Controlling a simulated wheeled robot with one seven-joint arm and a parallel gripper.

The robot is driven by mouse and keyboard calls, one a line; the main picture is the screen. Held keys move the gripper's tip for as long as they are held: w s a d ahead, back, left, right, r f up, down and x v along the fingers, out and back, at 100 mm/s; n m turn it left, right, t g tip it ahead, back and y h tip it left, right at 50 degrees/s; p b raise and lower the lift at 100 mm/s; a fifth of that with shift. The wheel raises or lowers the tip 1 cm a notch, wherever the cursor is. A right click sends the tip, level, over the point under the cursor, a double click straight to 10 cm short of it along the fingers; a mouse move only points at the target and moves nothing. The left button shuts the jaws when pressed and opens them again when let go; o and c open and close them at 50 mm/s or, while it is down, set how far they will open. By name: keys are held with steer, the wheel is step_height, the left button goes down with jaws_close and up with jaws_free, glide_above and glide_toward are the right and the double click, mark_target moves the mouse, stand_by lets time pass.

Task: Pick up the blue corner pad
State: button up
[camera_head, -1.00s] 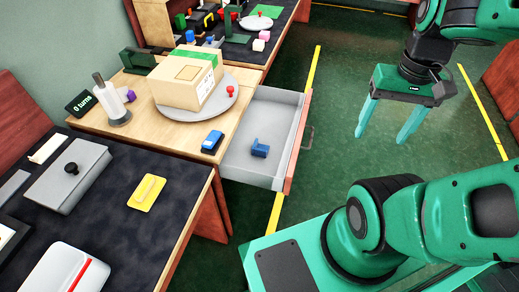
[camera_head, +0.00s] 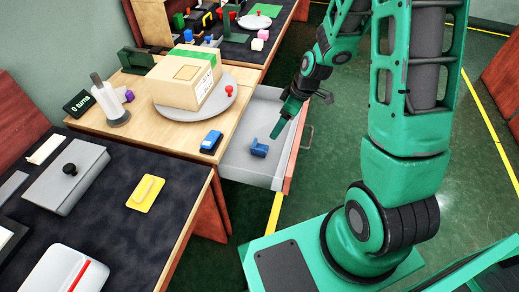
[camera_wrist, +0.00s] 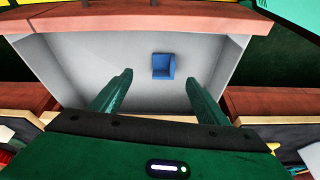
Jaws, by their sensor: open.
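The blue corner pad (camera_head: 259,148) lies on the floor of the open grey drawer (camera_head: 240,170). In the wrist view the pad (camera_wrist: 163,66) shows inside the drawer (camera_wrist: 90,55), beyond my fingertips and between their lines, a little right of the middle. My gripper (camera_head: 278,132) is over the drawer, just above and to the right of the pad in the head view. In the wrist view my gripper (camera_wrist: 162,78) has its two fingers apart with nothing between them. The fingers are not touching the pad.
The drawer's red front (camera_head: 297,150) stands out from the wooden table (camera_head: 145,128). On that table are a blue block (camera_head: 211,141), a grey turntable (camera_head: 222,100) with a cardboard box (camera_head: 186,80), and a dispenser. A dark table (camera_head: 105,210) stands nearer at left.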

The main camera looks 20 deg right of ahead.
steer(key=n, duration=0.2)
glide_toward(259, 145)
steer(key=shift+s+a+f+y, duration=0.15)
steer(key=shift+a+f, duration=0.15)
steer(key=shift+f, duration=0.25)
steer(key=shift+s+a+f+y, duration=0.15)
steer(key=shift+a+f, duration=0.2)
steer(key=shift+f, duration=0.2)
steer(key=shift+a+x, duration=0.1)
steer(key=shift+x, duration=1.2)
steer(key=shift+a+x, duration=0.15)
steer(key=shift+x, duration=1.15)
steer(key=shift+s, duration=0.1)
steer(key=c, duration=1.1)
